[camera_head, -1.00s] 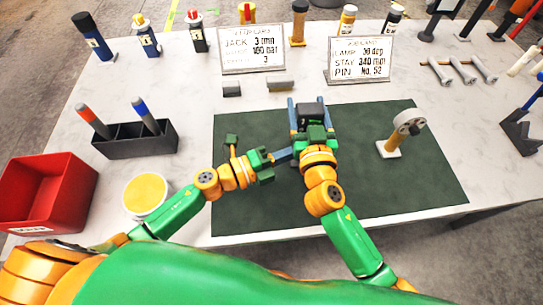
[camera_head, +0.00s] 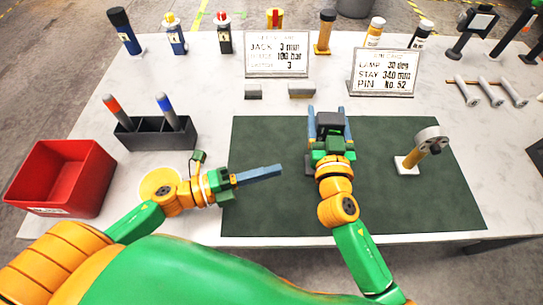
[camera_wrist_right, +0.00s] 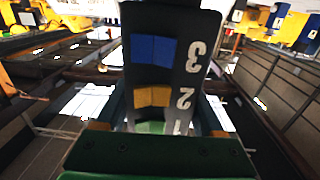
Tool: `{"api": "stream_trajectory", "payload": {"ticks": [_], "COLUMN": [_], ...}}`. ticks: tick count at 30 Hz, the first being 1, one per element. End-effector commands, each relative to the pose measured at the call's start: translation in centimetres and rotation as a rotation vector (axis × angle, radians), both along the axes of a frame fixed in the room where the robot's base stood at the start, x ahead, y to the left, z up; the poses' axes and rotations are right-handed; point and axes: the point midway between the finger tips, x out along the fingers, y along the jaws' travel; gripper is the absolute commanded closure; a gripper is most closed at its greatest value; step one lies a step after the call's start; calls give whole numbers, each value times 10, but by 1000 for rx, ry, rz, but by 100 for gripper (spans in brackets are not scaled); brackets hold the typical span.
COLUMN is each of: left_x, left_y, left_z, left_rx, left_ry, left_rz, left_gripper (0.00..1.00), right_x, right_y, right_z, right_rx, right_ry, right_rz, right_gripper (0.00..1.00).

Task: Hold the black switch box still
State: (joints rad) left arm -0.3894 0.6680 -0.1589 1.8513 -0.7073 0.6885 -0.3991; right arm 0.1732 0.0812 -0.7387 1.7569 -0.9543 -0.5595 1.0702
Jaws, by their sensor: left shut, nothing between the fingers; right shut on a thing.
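The black switch box (camera_head: 330,124) stands over the dark green mat (camera_head: 265,140), near its back middle. My right gripper (camera_head: 330,113) is shut on it, with one blue finger on each side. In the right wrist view the box (camera_wrist_right: 170,62) fills the middle between the fingers. Its face shows a blue patch, a yellow patch and white numerals 3, 2 and 1. My left gripper (camera_head: 280,170) is shut and empty over the mat, left of the box and apart from it. The box's lower part is hidden by my right gripper.
A red bin (camera_head: 88,190), a yellow-topped round pot (camera_head: 152,180) and a black holder with two pens (camera_head: 150,141) are at left. A stand with a round head (camera_head: 410,163) is on the mat's right. Two cards (camera_head: 278,72) stand behind the mat.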

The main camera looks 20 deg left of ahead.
Motion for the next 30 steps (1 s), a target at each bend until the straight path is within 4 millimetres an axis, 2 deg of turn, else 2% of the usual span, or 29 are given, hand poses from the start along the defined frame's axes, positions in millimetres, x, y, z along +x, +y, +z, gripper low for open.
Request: {"api": "stream_trajectory", "payload": {"ticks": [1,4,11,13,17,21,24,30], "left_x": [0,0,0,0,0,0,0,0], "left_y": [0,0,0,0,0,0,0,0], "left_z": [0,0,0,0,0,0,0,6], "left_rx": [0,0,0,0,0,0,0,0], "left_ry": [0,0,0,0,0,0,0,0], "left_rz": [0,0,0,0,0,0,0,0], "left_gripper": [100,100,100,100,100,100,100,100], "right_x": [0,0,-1,-7,-37,-77,-97,-115], "right_y": [0,0,0,-2,-10,-21,-26,-32], "right_z": [-1,-1,0,-1,-2,-3,-2,5], "right_rx": [-1,-1,0,-1,0,1,1,0], "right_ry": [3,2,1,2,6,9,7,4], "right_rz": [0,0,0,1,0,0,0,0], "right_gripper": [28,1,0,0,0,0,0,0]}}
